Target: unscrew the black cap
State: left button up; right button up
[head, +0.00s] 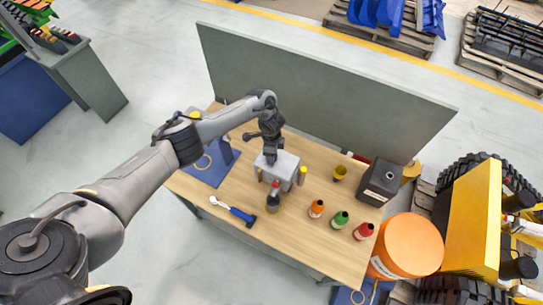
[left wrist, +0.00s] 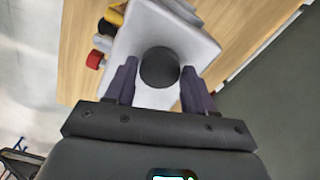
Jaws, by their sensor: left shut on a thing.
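A light grey container (head: 287,166) stands on the wooden table under my left gripper (head: 270,155). In the left wrist view, the container's pale top (left wrist: 200,45) fills the middle, with the round black cap (left wrist: 160,67) on it. My left gripper's fingers (left wrist: 159,78) are on either side of this cap, shut on it. In the head view the gripper hides the cap. The cap appears seated on the container; its thread is not visible. My right gripper is in neither view.
A dark bottle with a red cap (head: 273,198) and a yellow-capped one (head: 302,175) stand close to the container. A grey panel (head: 320,95) stands behind.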

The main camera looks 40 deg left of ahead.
pick_arm(q)
jog(key=n, duration=0.3)
jog(key=shift+f+n, duration=0.1)
jog(key=shift+n, duration=0.2)
jog(key=n, duration=0.3)
jog(key=shift+n, duration=0.4)
jog(key=o, duration=0.8)
jog(key=shift+o, duration=0.2)
